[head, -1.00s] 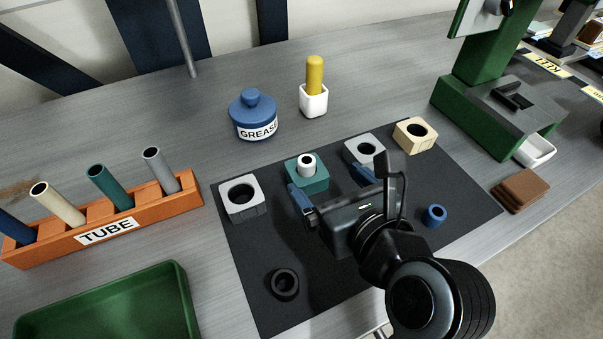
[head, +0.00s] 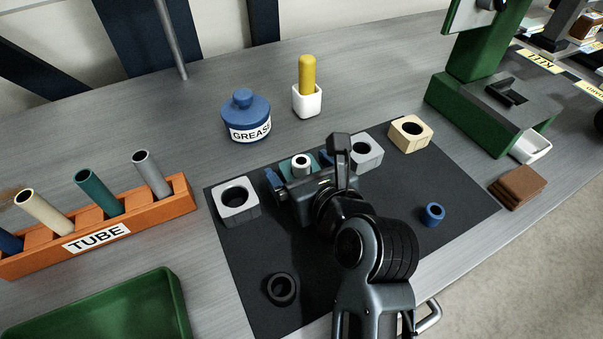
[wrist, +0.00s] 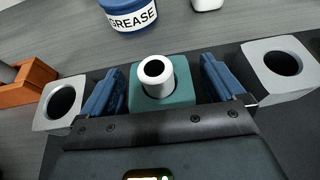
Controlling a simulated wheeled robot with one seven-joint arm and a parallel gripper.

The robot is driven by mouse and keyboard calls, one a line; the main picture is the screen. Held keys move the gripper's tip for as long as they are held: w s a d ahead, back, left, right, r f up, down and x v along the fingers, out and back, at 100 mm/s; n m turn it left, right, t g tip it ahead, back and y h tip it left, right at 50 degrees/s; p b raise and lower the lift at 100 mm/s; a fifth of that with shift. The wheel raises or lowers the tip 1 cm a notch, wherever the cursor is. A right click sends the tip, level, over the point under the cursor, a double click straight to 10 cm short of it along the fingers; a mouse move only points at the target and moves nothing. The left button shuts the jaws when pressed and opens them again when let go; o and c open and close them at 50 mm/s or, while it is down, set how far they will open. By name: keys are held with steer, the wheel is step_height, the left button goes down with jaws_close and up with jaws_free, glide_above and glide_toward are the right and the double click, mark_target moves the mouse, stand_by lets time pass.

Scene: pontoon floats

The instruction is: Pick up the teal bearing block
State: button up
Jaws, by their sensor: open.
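The teal bearing block (wrist: 178,97) stands on the black mat with a white sleeve (wrist: 154,77) in its bore. In the wrist view it sits between the two blue fingers of my gripper (wrist: 163,92), with a narrow gap showing on each side. My gripper is open. In the head view the teal block (head: 287,166) is mostly hidden behind my gripper (head: 300,176), and the white sleeve (head: 302,161) shows above it.
Grey blocks stand close on the left (head: 236,201) and right (head: 367,152), with a cream block (head: 410,134) further right. A dark ring (head: 282,288) and a blue ring (head: 432,214) lie on the mat (head: 330,270). A grease pot (head: 246,118) stands behind.

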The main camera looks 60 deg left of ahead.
steer(key=shift+c, duration=0.4)
steer(key=shift+r, duration=0.1)
steer(key=c, duration=1.2)
